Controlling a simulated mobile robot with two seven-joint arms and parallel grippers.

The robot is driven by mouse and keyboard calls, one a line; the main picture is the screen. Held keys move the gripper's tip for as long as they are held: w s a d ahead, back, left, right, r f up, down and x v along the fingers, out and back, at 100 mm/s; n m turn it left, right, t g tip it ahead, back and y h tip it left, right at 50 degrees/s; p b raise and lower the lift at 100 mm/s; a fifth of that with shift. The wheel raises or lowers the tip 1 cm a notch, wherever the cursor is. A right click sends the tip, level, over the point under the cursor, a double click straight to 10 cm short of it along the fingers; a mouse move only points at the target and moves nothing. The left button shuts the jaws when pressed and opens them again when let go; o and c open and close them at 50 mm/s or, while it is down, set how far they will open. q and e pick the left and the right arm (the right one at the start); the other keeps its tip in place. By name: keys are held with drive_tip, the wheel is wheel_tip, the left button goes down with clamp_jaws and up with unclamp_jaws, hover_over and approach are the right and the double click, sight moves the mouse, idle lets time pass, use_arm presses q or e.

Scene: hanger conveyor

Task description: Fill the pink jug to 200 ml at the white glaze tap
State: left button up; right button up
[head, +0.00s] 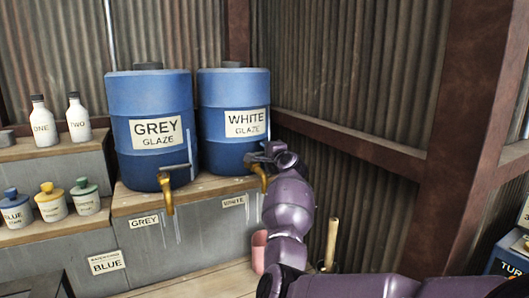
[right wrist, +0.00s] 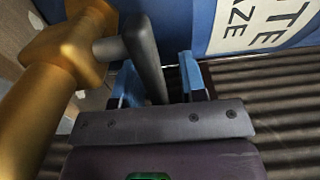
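The pink jug (head: 259,251) stands on the lower bench under the white glaze tap, partly hidden by my right arm. The brass white glaze tap (head: 263,181) sits low on the blue WHITE GLAZE drum (head: 232,95). In the right wrist view the tap (right wrist: 48,75) is large at the left, with its dark lever (right wrist: 146,62). My right gripper (head: 262,157) is at the lever. In the right wrist view its blue-padded fingers (right wrist: 160,80) are apart on either side of the lever, with a gap at its right. The jug's contents are hidden. My left gripper is out of view.
The GREY GLAZE drum (head: 148,105) and its brass tap (head: 167,194) are close to the left. White bottles (head: 75,118) and lidded pots (head: 50,204) stand on the left shelves. A corrugated wall and brown post (head: 465,120) bound the right. A wooden stick (head: 331,240) stands right of my arm.

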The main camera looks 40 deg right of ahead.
drive_tip(key=shift+c, duration=1.2)
clamp_jaws()
